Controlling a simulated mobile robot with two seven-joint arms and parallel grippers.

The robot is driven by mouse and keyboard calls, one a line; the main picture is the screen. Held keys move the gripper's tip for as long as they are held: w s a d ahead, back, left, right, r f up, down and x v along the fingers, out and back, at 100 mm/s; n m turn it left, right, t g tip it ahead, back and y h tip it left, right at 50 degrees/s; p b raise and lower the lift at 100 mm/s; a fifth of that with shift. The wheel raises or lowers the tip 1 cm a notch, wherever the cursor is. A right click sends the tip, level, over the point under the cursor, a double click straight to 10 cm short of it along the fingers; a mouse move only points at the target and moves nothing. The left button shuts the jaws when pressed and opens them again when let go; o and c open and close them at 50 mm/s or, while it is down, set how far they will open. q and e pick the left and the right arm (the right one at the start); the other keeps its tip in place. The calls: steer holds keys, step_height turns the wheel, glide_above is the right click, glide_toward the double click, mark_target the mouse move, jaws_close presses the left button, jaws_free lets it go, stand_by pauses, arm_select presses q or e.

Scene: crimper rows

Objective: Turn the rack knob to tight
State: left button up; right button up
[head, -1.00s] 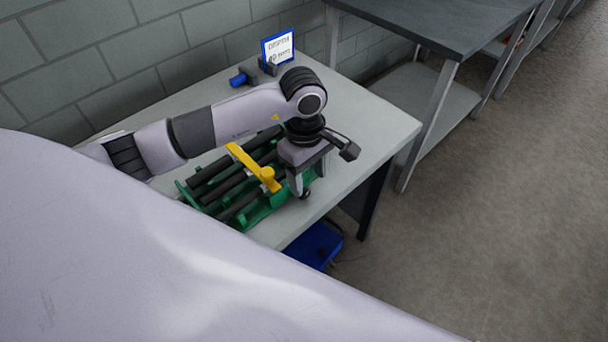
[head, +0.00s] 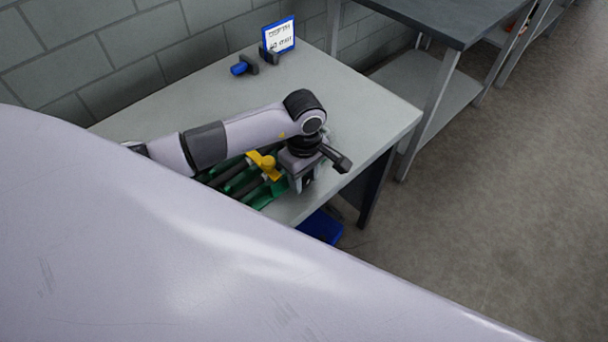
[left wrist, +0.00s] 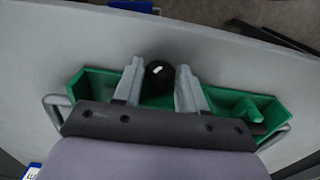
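My left gripper (left wrist: 160,68) is over the rack's near right end. In the left wrist view, a round black knob (left wrist: 158,75) lies between its two spread grey fingers, very close to both. I cannot tell whether they touch it. The green rack body (left wrist: 91,83) spreads behind the fingers. No tight mark is readable. My right gripper is not in view.
A blue-framed card (head: 279,36) and a blue-and-black tool (head: 244,66) are at the back of the table (head: 355,100). A blue bin (head: 320,227) is below the front edge. A dark-topped bench (head: 425,18) stands at the right. Floor at right is clear.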

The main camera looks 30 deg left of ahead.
arm_select(q)
steer(key=c, duration=0.6)
steer(key=shift+o, duration=0.2)
steer(key=shift+w+f+g+b, duration=0.1)
steer(key=shift+w+g+b, duration=0.1)
steer(key=shift+g+b, duration=0.55)
steer(key=g+b, duration=0.1)
steer(key=b, duration=0.1)
steer(key=g+y+b, duration=0.1)
steer(key=g+b, duration=0.1)
steer(key=b, duration=0.1)
steer(key=shift+w+d+f+y, duration=0.15)
steer(key=shift+w+f+y, duration=0.05)
steer(key=shift+y, duration=0.1)
steer(key=shift+r+g+b, duration=0.15)
steer(key=shift+g+b, duration=0.2)
steer(key=shift+b, duration=0.35)
steer(key=shift+w+g+y, duration=0.1)
steer(key=shift+g+y, duration=0.2)
steer(key=shift+g, duration=0.2)
steer(key=shift+b, duration=0.3)
